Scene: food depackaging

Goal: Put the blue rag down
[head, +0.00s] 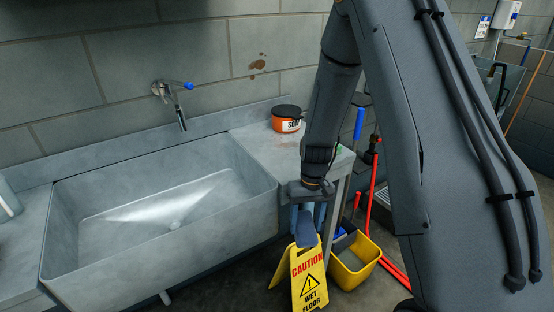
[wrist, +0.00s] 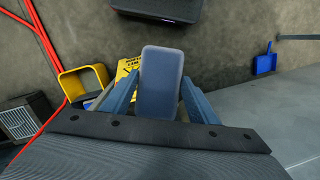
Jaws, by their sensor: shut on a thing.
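The blue rag (head: 305,230) looks like a flat grey-blue rounded rectangle. In the head view it hangs below my gripper (head: 312,203), in front of the top of the yellow caution sign. In the wrist view the rag (wrist: 162,75) stands out between the two blue fingers of my gripper (wrist: 160,97). My gripper is shut on it, pointing down beside the right end of the sink counter. The rag's lower end is hidden behind the gripper body in the wrist view.
The yellow wet-floor sign (head: 308,280) and yellow bucket (head: 353,275) stand on the floor below. A large sink (head: 240,212) is left, with an orange tub (head: 286,124) on its counter (head: 262,146). Red poles (wrist: 50,50) and a blue dustpan (wrist: 265,64) are nearby.

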